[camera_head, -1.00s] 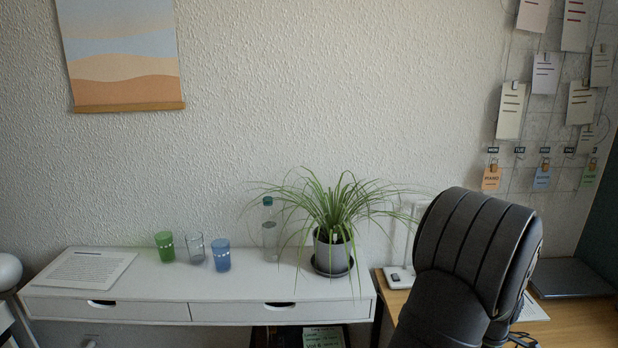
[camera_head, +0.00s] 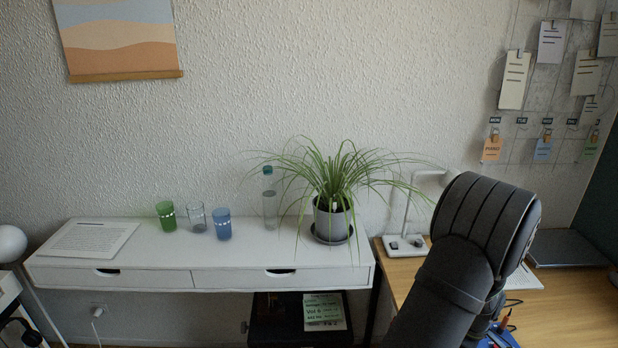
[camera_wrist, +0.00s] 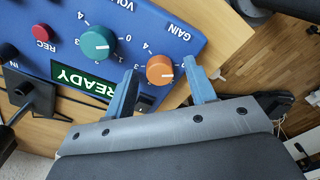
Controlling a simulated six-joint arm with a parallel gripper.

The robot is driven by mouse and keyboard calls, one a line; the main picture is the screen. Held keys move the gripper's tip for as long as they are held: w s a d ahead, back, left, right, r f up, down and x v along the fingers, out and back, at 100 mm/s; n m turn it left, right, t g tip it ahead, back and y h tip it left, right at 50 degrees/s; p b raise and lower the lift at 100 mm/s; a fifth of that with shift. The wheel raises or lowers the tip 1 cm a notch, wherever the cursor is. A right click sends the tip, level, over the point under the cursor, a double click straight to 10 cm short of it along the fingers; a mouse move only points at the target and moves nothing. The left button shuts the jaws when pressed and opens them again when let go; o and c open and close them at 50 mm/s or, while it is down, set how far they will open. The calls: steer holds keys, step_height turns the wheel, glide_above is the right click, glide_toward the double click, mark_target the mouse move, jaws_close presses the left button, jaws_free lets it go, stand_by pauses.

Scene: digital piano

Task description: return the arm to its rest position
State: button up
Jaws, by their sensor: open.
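My arm (camera_head: 463,260) rises on the right of the head view, in front of the wooden desk. My gripper (camera_wrist: 165,85) shows in the wrist view with its two blue-grey fingers spread apart and nothing held between them. The fingers point toward a blue control box (camera_wrist: 60,45). Its orange GAIN knob (camera_wrist: 160,70) appears in the gap between the fingertips, but I cannot tell how far beyond them it lies. The gripper is not clearly visible in the head view.
The box also has a teal knob (camera_wrist: 95,43), a red REC button (camera_wrist: 41,32) and a lit READY sign (camera_wrist: 82,77). In the head view, a white shelf (camera_head: 150,262) carries several glasses, a bottle and a potted plant (camera_head: 331,218). A white lamp (camera_head: 404,243) stands beside my arm.

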steer(key=m, duration=1.3)
steer(key=shift+m, duration=0.4)
stand_by(0.6)
steer(key=s+a+r+t+h, duration=0.2)
steer(key=s+a+r, duration=0.1)
steer(key=a+r, duration=1.45)
steer(key=s+a+r+t, duration=0.3)
steer(key=s+a, duration=1.1)
steer(key=a, duration=0.1)
steer(key=shift+a+r, duration=0.15)
steer(key=shift+r, duration=0.25)
